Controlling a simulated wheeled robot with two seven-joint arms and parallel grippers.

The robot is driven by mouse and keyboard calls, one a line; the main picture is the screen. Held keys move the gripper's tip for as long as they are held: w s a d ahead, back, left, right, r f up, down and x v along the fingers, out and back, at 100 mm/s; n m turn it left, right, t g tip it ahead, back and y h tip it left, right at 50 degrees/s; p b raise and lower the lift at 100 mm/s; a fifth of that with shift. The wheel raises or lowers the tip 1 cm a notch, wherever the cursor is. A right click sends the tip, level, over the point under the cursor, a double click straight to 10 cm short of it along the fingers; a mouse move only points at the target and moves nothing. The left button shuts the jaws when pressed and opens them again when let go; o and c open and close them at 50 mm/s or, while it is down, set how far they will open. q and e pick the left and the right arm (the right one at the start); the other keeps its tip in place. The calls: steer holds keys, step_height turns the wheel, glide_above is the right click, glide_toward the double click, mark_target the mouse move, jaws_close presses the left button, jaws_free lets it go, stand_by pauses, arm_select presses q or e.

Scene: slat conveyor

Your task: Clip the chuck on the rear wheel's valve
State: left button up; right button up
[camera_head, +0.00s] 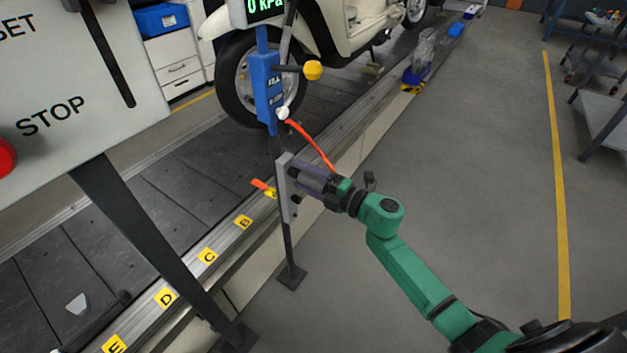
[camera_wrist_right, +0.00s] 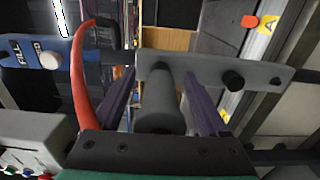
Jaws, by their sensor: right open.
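My right gripper (camera_head: 301,172) reaches the grey holder plate (camera_head: 287,190) on the post of the blue inflator unit. In the right wrist view its two purple fingers (camera_wrist_right: 160,75) are open, one on each side of a grey cylinder, likely the chuck (camera_wrist_right: 160,105), which stands against the plate (camera_wrist_right: 205,72). Gaps show between fingers and cylinder. A red hose (camera_head: 308,143) runs from the blue unit (camera_head: 267,85) to the gripper; it also shows in the wrist view (camera_wrist_right: 82,85). The rear wheel (camera_head: 240,85) of the cream scooter is behind the unit. I cannot make out its valve. My left gripper is out of view.
The slat conveyor (camera_head: 150,205) with lettered yellow tags runs along the left. A control panel (camera_head: 70,70) on a dark post blocks the near left. A yellow knob (camera_head: 313,70) sticks out from the unit. The grey floor (camera_head: 470,150) on the right is free.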

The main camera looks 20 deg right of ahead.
mark_target(325, 187)
stand_by(0.4)
jaws_close()
steer(key=shift+s+d, duration=0.1)
steer(key=shift+p+v, duration=0.5)
steer(key=shift+v, duration=2.35)
